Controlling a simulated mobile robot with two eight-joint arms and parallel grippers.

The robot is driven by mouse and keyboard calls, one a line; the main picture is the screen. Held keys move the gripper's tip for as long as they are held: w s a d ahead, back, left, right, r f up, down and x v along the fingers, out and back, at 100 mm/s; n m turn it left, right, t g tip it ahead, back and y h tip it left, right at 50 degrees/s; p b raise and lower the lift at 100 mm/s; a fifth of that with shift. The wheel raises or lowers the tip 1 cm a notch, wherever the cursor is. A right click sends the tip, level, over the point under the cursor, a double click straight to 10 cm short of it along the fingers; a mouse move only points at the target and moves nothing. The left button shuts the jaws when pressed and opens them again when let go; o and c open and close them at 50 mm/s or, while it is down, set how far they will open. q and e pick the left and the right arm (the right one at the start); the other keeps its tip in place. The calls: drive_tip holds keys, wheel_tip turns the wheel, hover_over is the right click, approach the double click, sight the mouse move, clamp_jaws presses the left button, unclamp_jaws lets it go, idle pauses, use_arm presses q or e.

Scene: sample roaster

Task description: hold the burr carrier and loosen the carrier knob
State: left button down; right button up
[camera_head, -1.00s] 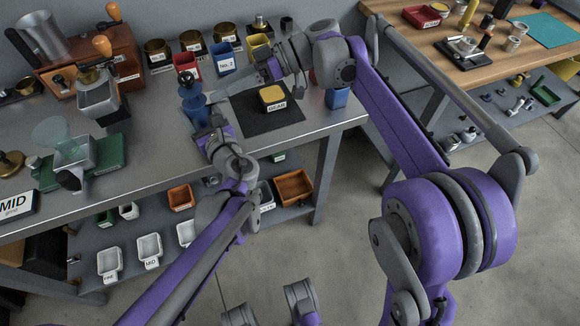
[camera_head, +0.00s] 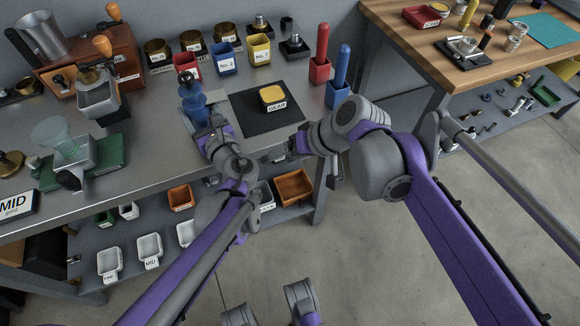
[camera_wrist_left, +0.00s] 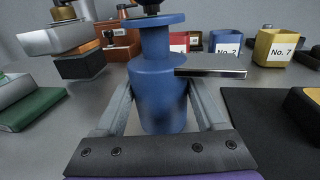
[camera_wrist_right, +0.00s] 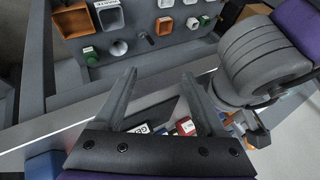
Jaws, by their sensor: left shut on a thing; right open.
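The burr carrier, a blue stepped cylinder (camera_head: 194,104), stands upright on the grey bench, left of the black mat. It fills the middle of the left wrist view (camera_wrist_left: 163,90). The dark carrier knob (camera_head: 186,78) sits on its top; the left wrist view (camera_wrist_left: 151,5) cuts it off at the upper edge. My left gripper (camera_head: 203,122) is shut on the carrier body, one finger on each side. My right gripper (camera_head: 296,146) is open and empty near the bench's front edge, right of and apart from the carrier. Its spread fingers show in the right wrist view (camera_wrist_right: 160,78).
A yellow GEAR block (camera_head: 272,96) lies on the black mat (camera_head: 262,121). Red (camera_head: 187,65), blue (camera_head: 223,60) and yellow (camera_head: 259,51) cups stand behind. Red-handled (camera_head: 321,45) and blue-handled (camera_head: 342,66) tools stand upright at the right bench end. A green-based device (camera_head: 102,160) is left.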

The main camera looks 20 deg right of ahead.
drive_tip(key=shift+s+d+f+m+t+h, duration=0.15)
drive_tip(key=shift+s+d+f+m+h, duration=0.1)
drive_tip(key=shift+s+f+m, duration=0.35)
drive_tip(key=shift+s+d+f+m+t+h, duration=0.15)
drive_tip(key=shift+s+f+m+h, duration=0.1)
drive_tip(key=shift+s+f+m, duration=0.3)
drive_tip(key=shift+w, duration=0.1)
drive_tip(key=m+t+y, duration=0.6)
drive_tip(key=m+y, duration=0.3)
drive_tip(key=m, duration=1.2)
approach(186, 79)
drive_tip(key=w+a+f, duration=0.1)
drive_tip(key=w, duration=0.1)
drive_tip(key=x, duration=1.2)
drive_tip(key=shift+w, duration=0.2)
drive_tip(key=shift+n, duration=0.25)
clamp_jaws()
